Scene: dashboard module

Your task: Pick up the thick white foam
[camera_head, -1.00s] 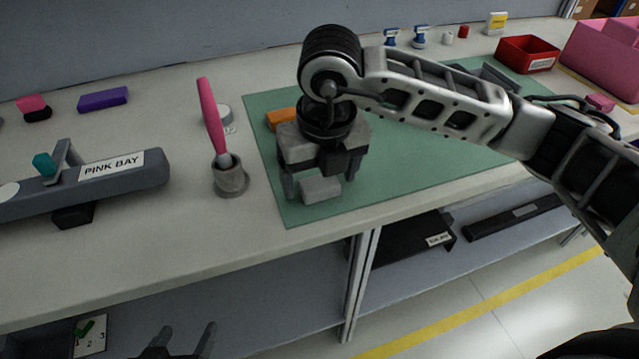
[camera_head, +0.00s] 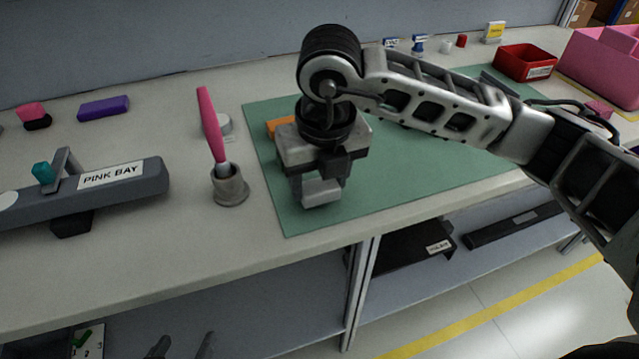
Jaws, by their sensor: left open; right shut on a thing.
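The thick white foam (camera_head: 321,193) is a pale block at the left front part of the green mat (camera_head: 420,178). My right gripper (camera_head: 321,190) points down over the mat and is shut on the foam, with a finger on each side of it. I cannot tell whether the foam touches the mat. My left gripper (camera_head: 182,347) is at the bottom edge of the view, below the bench front, open and empty; only its fingertips show.
An orange block (camera_head: 280,126) lies behind my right gripper. A grey cup (camera_head: 230,188) with a pink-handled brush (camera_head: 211,125) stands left of the mat. A grey "PINK BAY" fixture (camera_head: 110,185) is further left. A red bin (camera_head: 525,62) and pink box (camera_head: 605,62) stand back right.

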